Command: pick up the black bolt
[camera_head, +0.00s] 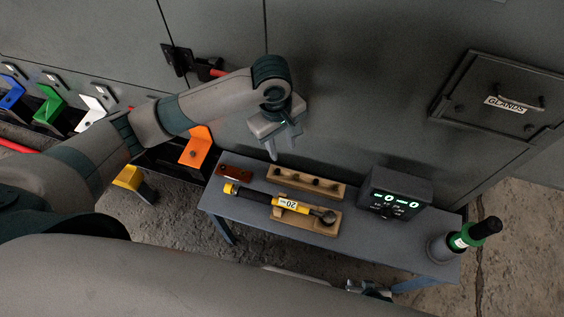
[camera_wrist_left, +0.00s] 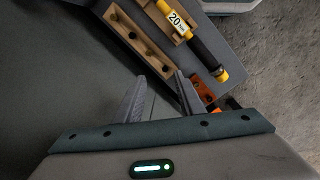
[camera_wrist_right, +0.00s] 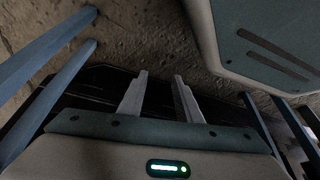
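The block also shows in the left wrist view (camera_wrist_left: 158,63), ahead of the fingers. My left gripper (camera_head: 283,150) is above the table's back edge, near the left end of the block and apart from it. Its fingers (camera_wrist_left: 160,95) are open and empty. My right gripper (camera_wrist_right: 160,90) is open and empty, low down near table legs and the floor.
A dark cabinet wall (camera_head: 360,110) stands close behind. Coloured brackets (camera_head: 197,146) are at left.

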